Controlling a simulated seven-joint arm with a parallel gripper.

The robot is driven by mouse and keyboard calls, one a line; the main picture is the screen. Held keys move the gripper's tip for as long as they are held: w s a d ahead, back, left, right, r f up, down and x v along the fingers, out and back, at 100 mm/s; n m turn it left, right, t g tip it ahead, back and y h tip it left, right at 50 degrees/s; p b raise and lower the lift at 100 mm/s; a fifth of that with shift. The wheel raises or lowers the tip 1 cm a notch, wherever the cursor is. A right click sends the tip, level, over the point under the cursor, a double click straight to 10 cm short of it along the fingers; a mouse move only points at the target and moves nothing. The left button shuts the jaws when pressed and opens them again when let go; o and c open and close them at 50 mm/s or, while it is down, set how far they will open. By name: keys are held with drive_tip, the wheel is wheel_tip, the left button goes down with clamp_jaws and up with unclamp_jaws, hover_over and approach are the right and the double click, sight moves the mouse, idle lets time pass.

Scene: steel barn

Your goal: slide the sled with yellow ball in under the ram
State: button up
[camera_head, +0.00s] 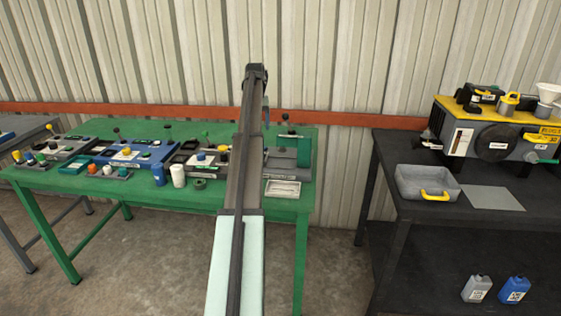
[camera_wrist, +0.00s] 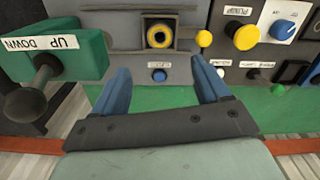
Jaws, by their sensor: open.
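In the wrist view my gripper (camera_wrist: 160,64) is open, its blue fingers apart with nothing between them. Beyond the fingertips is a grey unit with a yellow ring around a dark centre (camera_wrist: 159,36). A small yellow ball (camera_wrist: 204,38) sits at its right side. I cannot tell for sure which part is the sled. A green press body (camera_wrist: 55,55) with an UP/DOWN label and a black lever knob (camera_wrist: 25,106) is at left; no ram is clearly seen. In the head view the green press (camera_head: 291,141) stands right of my arm, which hides part of the bench.
A larger yellow knob (camera_wrist: 245,37) and a blue dial (camera_wrist: 284,28) sit to the right. The green table (camera_head: 180,208) carries several control panels, a blue cup (camera_head: 158,175), a white cup (camera_head: 178,176) and a white tray (camera_head: 283,188). A dark bench (camera_head: 440,207) stands at right.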

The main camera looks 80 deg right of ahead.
drive_tip(key=shift+w, duration=0.25)
drive_tip(key=shift+c, duration=1)
drive_tip(key=shift+n+h, duration=0.3)
drive_tip(key=shift+n, duration=0.5)
drive_tip(key=w+a, duration=0.1)
drive_tip(key=w, duration=0.2)
drive_tip(key=w+a+r, duration=0.1)
drive_tip(key=w, duration=0.3)
drive_tip(key=w+a, duration=0.1)
drive_tip(key=w, duration=0.2)
drive_tip(key=shift+w+a+r, duration=0.2)
drive_tip(key=shift+a+r, duration=0.05)
drive_tip(key=shift+a, duration=0.1)
drive_tip(key=shift+c, duration=0.5)
drive_tip(key=s+d+f+n, duration=0.1)
drive_tip(key=f+n, duration=0.1)
drive_tip(key=f, duration=0.2)
drive_tip(key=d+f+n, duration=0.1)
drive_tip(key=f+n, duration=0.2)
drive_tip(key=f, duration=0.1)
drive_tip(key=s+d+f+n+g+h, duration=0.1)
drive_tip(key=f+n, duration=0.1)
drive_tip(key=f, duration=0.3)
drive_tip(key=shift+s+d, duration=0.2)
drive_tip(key=shift+s, duration=0.1)
clamp_jaws()
